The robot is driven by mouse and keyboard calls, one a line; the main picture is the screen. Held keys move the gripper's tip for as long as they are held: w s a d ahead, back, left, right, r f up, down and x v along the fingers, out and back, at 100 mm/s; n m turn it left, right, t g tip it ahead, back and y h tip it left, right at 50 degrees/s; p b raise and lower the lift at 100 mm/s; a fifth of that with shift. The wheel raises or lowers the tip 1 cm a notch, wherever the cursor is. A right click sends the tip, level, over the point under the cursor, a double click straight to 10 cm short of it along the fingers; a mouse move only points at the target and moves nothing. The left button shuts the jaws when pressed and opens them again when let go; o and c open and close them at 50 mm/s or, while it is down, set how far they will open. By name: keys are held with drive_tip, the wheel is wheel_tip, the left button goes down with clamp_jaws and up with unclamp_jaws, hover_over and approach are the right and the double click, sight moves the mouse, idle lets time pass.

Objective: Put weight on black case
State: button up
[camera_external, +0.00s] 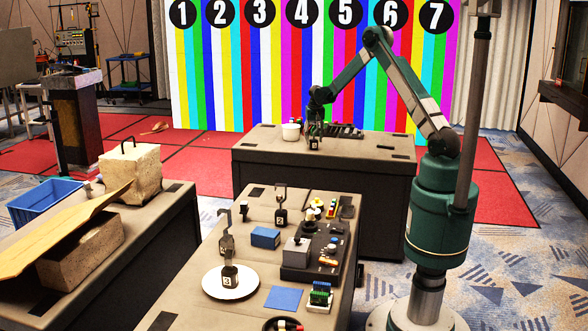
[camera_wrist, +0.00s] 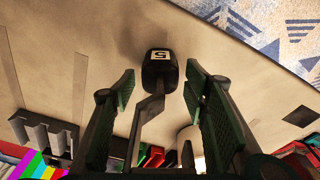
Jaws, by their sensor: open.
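A black weight with a pale number label and a bent metal hook (camera_external: 315,143) is at the front edge of the far table. In the wrist view the weight (camera_wrist: 160,68) reads 5, and its hook stem runs between my fingers. My gripper (camera_external: 316,116) is open around the stem, with gaps on both sides (camera_wrist: 158,95). A black case-like unit (camera_external: 296,274) with a grey box and knobs on top sits on the near table. Another dark, slotted item (camera_external: 345,131) lies on the far table, right of my gripper; I cannot tell which is the black case.
Other hooked weights (camera_external: 281,217) stand on the near table, one on a white plate (camera_external: 245,290). A blue block (camera_external: 265,237) and blue square (camera_external: 284,298) lie near them. A white cup (camera_external: 291,131) is left of my gripper. The left table holds a stone block (camera_external: 130,173) and board.

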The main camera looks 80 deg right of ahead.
sight(314, 140)
wheel_tip(314, 140, up, 12)
drive_tip(key=a+p, duration=0.1)
drive_tip(key=shift+s+a+p, duration=0.3)
drive_tip(key=shift+s+p, duration=0.05)
idle(0.4)
idle(0.5)
drive_tip(key=shift+a+r, duration=0.1)
